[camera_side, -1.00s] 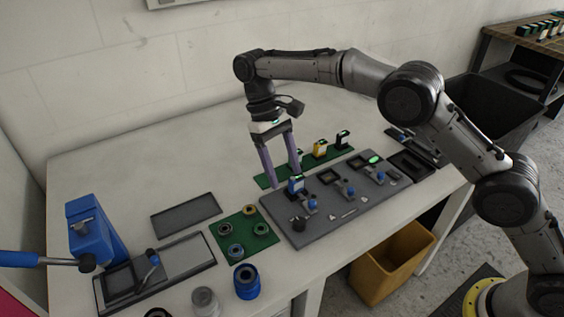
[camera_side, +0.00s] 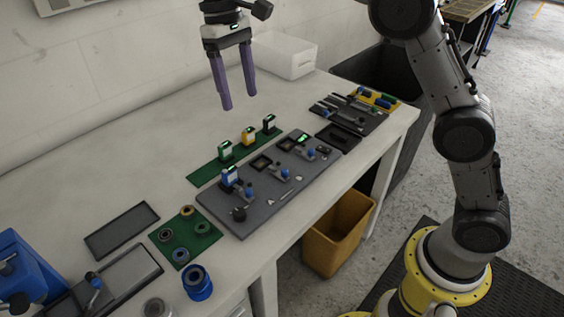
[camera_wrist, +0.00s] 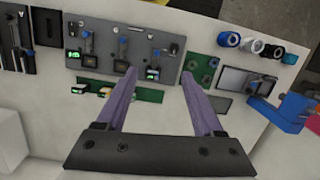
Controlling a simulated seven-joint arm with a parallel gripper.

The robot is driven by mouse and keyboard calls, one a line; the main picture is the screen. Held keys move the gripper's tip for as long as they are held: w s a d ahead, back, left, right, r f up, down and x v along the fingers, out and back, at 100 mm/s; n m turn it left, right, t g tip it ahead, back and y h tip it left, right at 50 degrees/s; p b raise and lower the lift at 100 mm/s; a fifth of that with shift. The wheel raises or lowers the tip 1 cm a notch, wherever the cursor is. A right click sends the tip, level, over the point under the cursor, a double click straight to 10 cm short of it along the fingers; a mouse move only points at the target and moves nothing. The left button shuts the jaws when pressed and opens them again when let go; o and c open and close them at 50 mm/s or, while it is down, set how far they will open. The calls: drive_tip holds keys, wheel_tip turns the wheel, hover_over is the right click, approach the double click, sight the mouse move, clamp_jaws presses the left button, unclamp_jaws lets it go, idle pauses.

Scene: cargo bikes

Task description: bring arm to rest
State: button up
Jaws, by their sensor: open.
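My gripper (camera_side: 237,100) is open and empty, raised well above the white table, with its two purple fingers pointing down. In the wrist view its fingers (camera_wrist: 158,90) are spread apart with nothing between them. My arm rises from a yellow base at the right. Below the gripper in the side view, a green strip (camera_side: 204,175) carries several small blocks. In front of it lies a grey fixture board (camera_side: 268,208) with a blue-and-white block (camera_side: 230,178) at its left part.
A green mat (camera_side: 203,240) with rings, a grey tray (camera_side: 122,229) and blue rings (camera_side: 197,284) are at the left. A blue press (camera_side: 25,268) stands at the far left. A white box (camera_side: 283,56) stands behind. A yellow bin (camera_side: 338,235) is on the floor.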

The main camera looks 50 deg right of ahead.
drive_tip(key=s+d+r+t, duration=0.1)
drive_tip(key=s+d+r, duration=0.2)
drive_tip(key=s, duration=0.3)
drive_tip(key=s+d+r+m+t, duration=0.1)
drive_tip(key=s+d+r+t, duration=0.1)
drive_tip(key=s+d, duration=0.3)
drive_tip(key=s+d+r+t, duration=0.1)
drive_tip(key=s+d+r, duration=0.15)
drive_tip(key=s, duration=0.45)
drive_tip(key=s+d+f+t, duration=0.2)
drive_tip(key=s+f+t, duration=0.1)
drive_tip(key=s+f, duration=0.7)
wheel_tip(320, 180, down, 3)
drive_tip(key=shift+d+t, duration=0.3)
drive_tip(key=shift+d, duration=0.05)
